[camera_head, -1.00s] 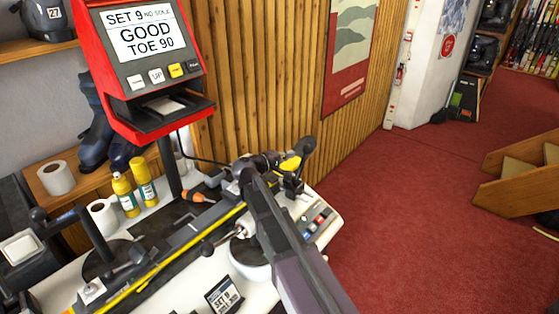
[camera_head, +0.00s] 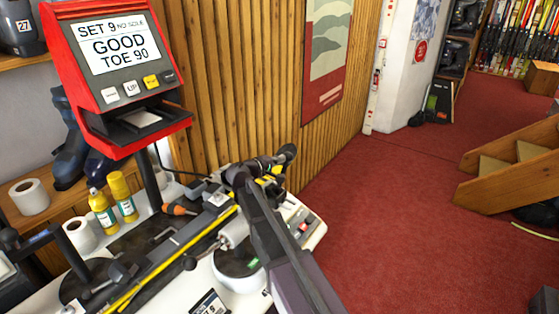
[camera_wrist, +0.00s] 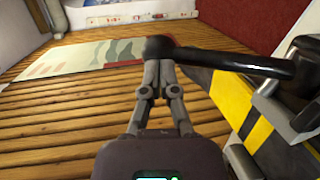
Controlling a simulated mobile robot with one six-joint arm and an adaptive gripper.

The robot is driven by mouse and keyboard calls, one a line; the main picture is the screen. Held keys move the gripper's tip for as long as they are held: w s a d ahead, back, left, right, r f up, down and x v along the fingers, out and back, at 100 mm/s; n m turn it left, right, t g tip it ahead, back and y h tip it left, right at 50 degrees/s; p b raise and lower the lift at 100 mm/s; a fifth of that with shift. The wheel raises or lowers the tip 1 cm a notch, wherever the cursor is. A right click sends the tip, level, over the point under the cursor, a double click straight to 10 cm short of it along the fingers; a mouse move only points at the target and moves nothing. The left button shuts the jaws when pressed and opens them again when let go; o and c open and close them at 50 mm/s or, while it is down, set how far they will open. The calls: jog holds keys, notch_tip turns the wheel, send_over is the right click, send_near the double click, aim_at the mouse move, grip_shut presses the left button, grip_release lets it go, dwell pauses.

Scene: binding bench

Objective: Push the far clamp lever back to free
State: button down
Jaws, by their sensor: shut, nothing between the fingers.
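The far clamp lever (camera_head: 287,152) has a black knob and stands at the far end of the bench, beside a yellow-and-black part. In the wrist view the lever (camera_wrist: 235,62) is a black rod running right from its round knob to a metal clamp block (camera_wrist: 300,75) on the striped yellow-and-black part (camera_wrist: 235,105). My gripper (camera_wrist: 158,65) is shut and empty. Its fingertips are right at the knob in the picture; I cannot tell whether they touch. In the head view my gripper (camera_head: 268,163) is partly hidden by my arm.
A red display unit (camera_head: 118,60) reads "GOOD TOE 90". Yellow bottles (camera_head: 122,197), a paper roll (camera_head: 80,236) and an orange-handled tool (camera_head: 180,209) are on the bench's left side. A button panel (camera_head: 303,226) is near the right edge. The red carpet (camera_head: 400,220) is open.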

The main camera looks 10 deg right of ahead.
jog(key=shift+w+d+g+y+p, duration=0.4)
jog(key=shift+w+d+g+p, duration=0.15)
jog(key=shift+p, duration=0.4)
jog(key=shift+w+d+f+g+y+p, duration=0.35)
jog(key=shift+w+d+y+p, duration=0.3)
jog(key=shift+p, duration=0.2)
jog(key=shift+w+f+g+y, duration=0.1)
jog(key=shift+f+g+y, duration=0.05)
jog(key=shift+g+y, duration=0.15)
jog(key=shift+w+d+f+n, duration=0.3)
jog(key=shift+w+d+f, duration=0.25)
jog(key=shift+f, duration=0.2)
jog(key=shift+s+r, duration=0.1)
jog(key=shift+s+a+r, duration=0.2)
jog(key=shift+s+a, duration=0.05)
jog(key=shift+a, duration=0.05)
jog(key=p+v, duration=0.6)
jog(key=v, duration=0.7)
